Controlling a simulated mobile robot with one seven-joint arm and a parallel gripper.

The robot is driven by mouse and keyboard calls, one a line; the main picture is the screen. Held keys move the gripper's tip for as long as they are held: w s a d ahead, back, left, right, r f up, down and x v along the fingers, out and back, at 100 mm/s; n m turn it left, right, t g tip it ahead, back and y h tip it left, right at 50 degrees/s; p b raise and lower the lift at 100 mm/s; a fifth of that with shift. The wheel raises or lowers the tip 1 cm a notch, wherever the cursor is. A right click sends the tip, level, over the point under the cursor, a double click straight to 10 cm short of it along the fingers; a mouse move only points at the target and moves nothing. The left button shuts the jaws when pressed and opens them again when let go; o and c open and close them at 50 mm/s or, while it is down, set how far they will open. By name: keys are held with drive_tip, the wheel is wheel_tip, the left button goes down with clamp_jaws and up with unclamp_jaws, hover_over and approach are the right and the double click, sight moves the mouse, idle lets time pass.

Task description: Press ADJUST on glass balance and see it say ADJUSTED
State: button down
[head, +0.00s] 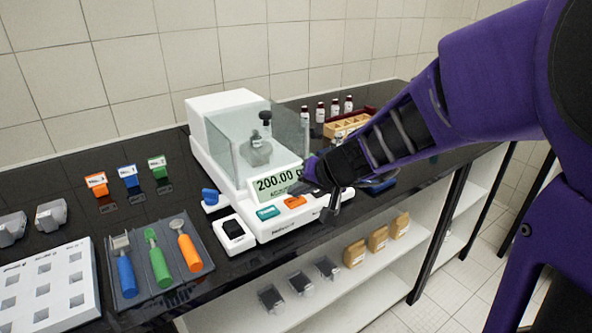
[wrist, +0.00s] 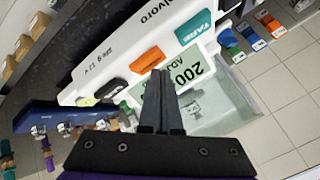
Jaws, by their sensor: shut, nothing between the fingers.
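The glass balance (head: 198,168) is white with a clear draft chamber, and a metallic weight-like object (head: 260,152) stands inside it. Its display (head: 277,184) reads 200.00 g. A smaller second line seems to start with "AD"; the rest is blocked or too small. On the front are a teal button (head: 268,212) marked TARE in the wrist view (wrist: 193,28), an orange button (head: 295,202) whose label I cannot read, and a dark button (wrist: 116,88). My gripper (wrist: 160,73) is shut and empty, its tips over the display edge near the orange button; contact cannot be told.
A grey tray (head: 205,245) with several coloured-handle tools and a white rack (head: 40,258) lie left of the balance. Bottles (head: 320,112) and a wooden box (head: 347,125) stand behind right. Shelves below the dark bench hold jars and bags.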

sight(298, 203)
drive_tip(key=shift+r, duration=0.4)
drive_tip(key=shift+r, duration=0.1)
wheel_tip(298, 203, up, 5)
drive_tip(key=p, duration=0.4)
idle(0.5)
